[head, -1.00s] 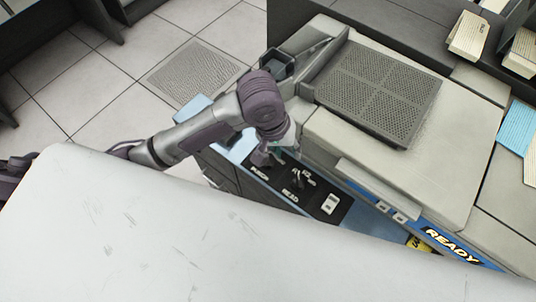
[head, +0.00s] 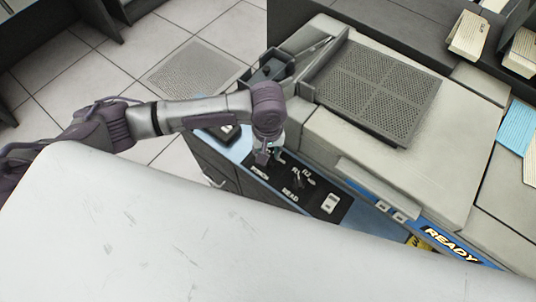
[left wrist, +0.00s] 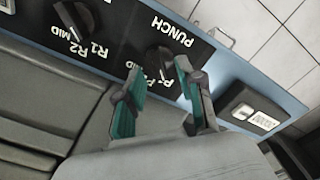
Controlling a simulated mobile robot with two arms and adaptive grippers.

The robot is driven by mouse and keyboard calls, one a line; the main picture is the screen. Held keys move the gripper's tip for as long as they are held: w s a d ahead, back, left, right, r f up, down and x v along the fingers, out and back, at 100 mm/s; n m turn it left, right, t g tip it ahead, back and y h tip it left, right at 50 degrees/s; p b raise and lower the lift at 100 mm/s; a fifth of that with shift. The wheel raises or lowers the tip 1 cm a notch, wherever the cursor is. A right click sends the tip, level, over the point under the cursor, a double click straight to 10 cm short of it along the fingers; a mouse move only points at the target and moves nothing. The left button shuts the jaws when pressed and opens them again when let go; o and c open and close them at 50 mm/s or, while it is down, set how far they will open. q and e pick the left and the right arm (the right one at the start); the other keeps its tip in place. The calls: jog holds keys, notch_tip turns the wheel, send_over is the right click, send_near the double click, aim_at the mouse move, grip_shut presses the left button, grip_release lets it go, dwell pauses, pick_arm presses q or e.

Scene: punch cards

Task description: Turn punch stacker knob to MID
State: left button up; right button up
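The punch stacker knob (left wrist: 157,57) is a dark knob on the black panel beside the upside-down PUNCH label in the left wrist view. A MID mark and P marks are printed near it. Which mark it points to is not clear. My left gripper (left wrist: 159,68) is open, its teal-padded fingers spread on either side of the knob. I cannot tell whether they touch it. In the head view my left gripper (head: 268,156) is over the PUNCH end of the panel and mostly hides the knob. My right gripper is not in view.
The READ knob (head: 298,181) with R1, R2 and MID marks is beside it, also in the left wrist view (left wrist: 75,18). A white switch (head: 330,203) is further along the panel. The grey machine (head: 440,150) rises behind. A large white surface (head: 190,235) fills the foreground.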

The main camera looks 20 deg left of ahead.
pick_arm(q)
jog(key=shift+f, duration=1.4)
grip_shut()
